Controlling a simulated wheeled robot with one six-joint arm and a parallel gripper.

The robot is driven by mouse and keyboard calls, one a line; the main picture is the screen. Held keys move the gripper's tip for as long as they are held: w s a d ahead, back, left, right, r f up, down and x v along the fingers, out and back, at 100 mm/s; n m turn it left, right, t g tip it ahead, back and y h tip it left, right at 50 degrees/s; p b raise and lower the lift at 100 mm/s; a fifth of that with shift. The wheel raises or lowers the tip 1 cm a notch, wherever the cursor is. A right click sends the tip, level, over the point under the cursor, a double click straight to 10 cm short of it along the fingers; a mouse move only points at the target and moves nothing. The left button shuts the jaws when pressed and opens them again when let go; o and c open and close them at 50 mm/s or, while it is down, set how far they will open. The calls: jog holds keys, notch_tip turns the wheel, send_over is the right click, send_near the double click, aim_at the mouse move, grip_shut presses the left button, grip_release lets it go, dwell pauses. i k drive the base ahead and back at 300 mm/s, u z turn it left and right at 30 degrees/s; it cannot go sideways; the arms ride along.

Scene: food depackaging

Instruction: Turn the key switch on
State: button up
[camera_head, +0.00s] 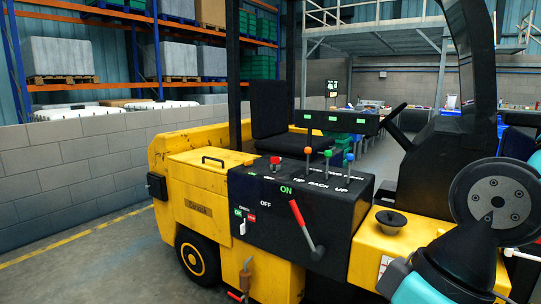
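A yellow forklift-like vehicle (205,180) stands in the middle, with a black control panel (270,210) on its side. On the panel's left is a small group of labels, a green "ON" and a red mark, with a small light-coloured switch piece (243,228) pointing down below them. It may be the key switch, but it is too small to tell its position. A large red-handled lever (298,214) sits to its right, tilted up-left between "ON" and "OFF" lettering. My arm shows at the right, apart from the panel; my gripper is not in view.
A red button (275,161) and levers with orange, blue and green knobs (328,153) stand on the panel's top. A black seat (272,110) is behind. An orange-brown handle (246,275) is low in front. Bare floor (95,270) lies at the left.

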aim_at(274, 166)
jog(key=i, duration=1.2)
jog(key=u, duration=0.95)
jog(key=i, duration=0.85)
jog(key=z, duration=0.55)
